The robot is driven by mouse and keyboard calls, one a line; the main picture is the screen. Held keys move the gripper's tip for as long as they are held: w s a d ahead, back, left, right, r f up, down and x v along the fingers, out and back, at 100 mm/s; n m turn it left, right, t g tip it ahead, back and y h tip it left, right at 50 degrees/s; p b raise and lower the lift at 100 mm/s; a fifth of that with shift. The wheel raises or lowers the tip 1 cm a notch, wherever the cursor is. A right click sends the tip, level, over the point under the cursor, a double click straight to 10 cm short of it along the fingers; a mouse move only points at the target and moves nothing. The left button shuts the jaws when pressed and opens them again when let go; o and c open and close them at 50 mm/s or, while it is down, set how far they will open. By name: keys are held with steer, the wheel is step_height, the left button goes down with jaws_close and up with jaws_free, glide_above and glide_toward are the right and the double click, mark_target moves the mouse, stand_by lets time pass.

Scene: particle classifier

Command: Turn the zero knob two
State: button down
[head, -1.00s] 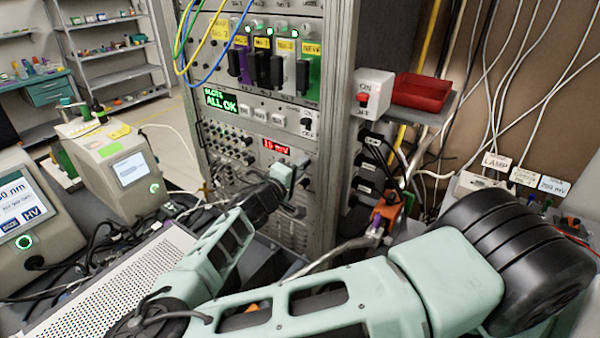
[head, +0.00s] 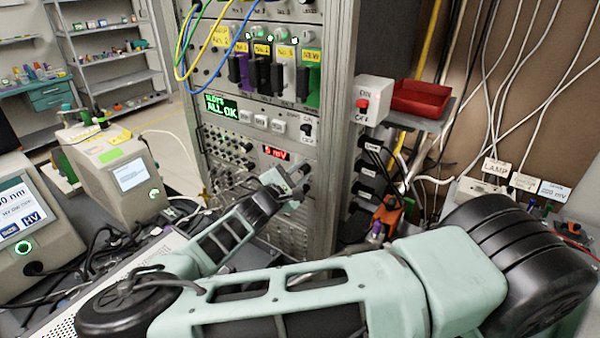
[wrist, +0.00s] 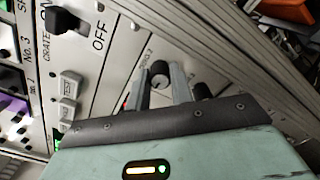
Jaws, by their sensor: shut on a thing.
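My gripper (head: 298,178) reaches the rack's front panel, just right of and below the red display (head: 276,152). In the wrist view, its two grey fingers (wrist: 160,88) stand on either side of a small round knob (wrist: 160,74), shut on it. This appears to be the zero knob; the small label by it is too blurred to read surely. A second dark knob (wrist: 203,91) sits just right of the fingers. The display seems to read 5 mV. In the head view the gripped knob is hidden by my gripper.
Above is the crate ON/OFF switch (wrist: 62,20), with white push buttons (wrist: 70,87) below it. The green screen (head: 221,107) reads ALL OK. A switch box (head: 373,100) and red tray (head: 420,98) stand right of the rack. Cables hang at the right.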

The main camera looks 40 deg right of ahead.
steer(key=shift+f+n, duration=0.1)
steer(key=shift+n, duration=1)
steer(key=c, duration=1.2)
jaws_free()
steer(key=shift+c, duration=0.2)
steer(key=shift+a, duration=0.1)
steer(key=b+v, duration=0.6)
steer(key=v, duration=1.1)
steer(key=shift+a, duration=0.15)
steer(key=shift+s, duration=0.1)
